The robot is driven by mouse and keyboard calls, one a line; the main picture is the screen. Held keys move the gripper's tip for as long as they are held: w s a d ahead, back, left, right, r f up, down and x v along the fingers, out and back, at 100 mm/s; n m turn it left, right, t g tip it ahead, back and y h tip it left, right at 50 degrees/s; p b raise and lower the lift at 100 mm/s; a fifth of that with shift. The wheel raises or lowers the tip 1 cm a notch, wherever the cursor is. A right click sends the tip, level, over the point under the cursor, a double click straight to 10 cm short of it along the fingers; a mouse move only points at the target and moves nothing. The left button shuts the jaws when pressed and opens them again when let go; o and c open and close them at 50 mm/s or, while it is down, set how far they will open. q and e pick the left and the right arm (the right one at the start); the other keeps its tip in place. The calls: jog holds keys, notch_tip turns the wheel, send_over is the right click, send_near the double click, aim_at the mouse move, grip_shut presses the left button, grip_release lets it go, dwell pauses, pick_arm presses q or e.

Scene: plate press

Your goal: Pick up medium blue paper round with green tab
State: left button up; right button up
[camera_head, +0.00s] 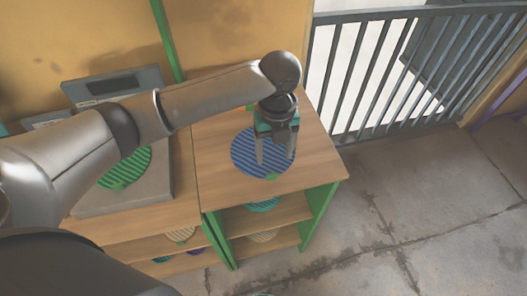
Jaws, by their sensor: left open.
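The blue striped paper round (246,163) lies flat on the wooden top of the right-hand cabinet (215,190). A small green tab (271,177) shows at its front edge. My left gripper (275,161) points down over the round with its two fingers spread. Nothing shows between the fingers. I cannot tell whether the fingertips touch the round. The gripper covers part of the round's right side. My right gripper is not in view.
A green striped round (125,170) lies on a grey machine (163,184) at the left, partly behind my left arm. Shelves below hold a teal round (263,205) and other rounds. A metal railing (400,75) stands behind at right. The concrete floor (420,210) at right is clear.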

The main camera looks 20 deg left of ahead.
aim_at(271, 174)
pick_arm(q)
jog(key=f, duration=0.7)
jog(key=shift+s+a+f+b, duration=0.2)
jog(key=shift+b, duration=0.1)
grip_shut()
dwell(0.4)
